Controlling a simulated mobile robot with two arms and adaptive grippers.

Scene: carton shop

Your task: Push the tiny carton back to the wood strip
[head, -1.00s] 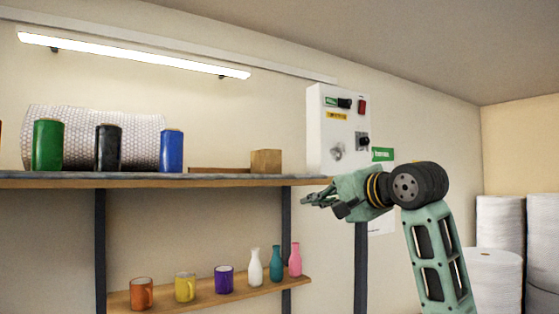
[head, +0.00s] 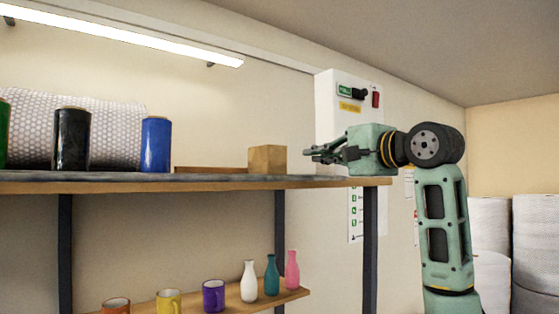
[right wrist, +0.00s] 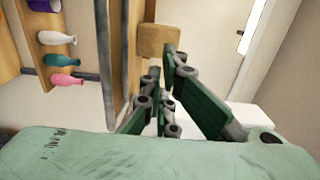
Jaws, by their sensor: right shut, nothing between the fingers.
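The tiny carton (head: 267,158) is a small brown box on the upper shelf (head: 220,184), near its right part. The wood strip (head: 212,170) is a low brown bar on the same shelf, left of the carton in the head view. My right gripper (head: 312,154) is shut and empty, just right of the carton at about its height, fingers pointing toward it. A small gap shows between them in the head view. In the right wrist view the carton (right wrist: 158,40) is just beyond the fingers (right wrist: 163,85). My left gripper is out of view.
Blue (head: 156,145) and black (head: 72,138) rolls stand on the shelf before a bubble-wrap roll (head: 120,125). A control box (head: 335,98) hangs on the wall behind my gripper. Mugs and bottles stand on the lower shelf (head: 230,308).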

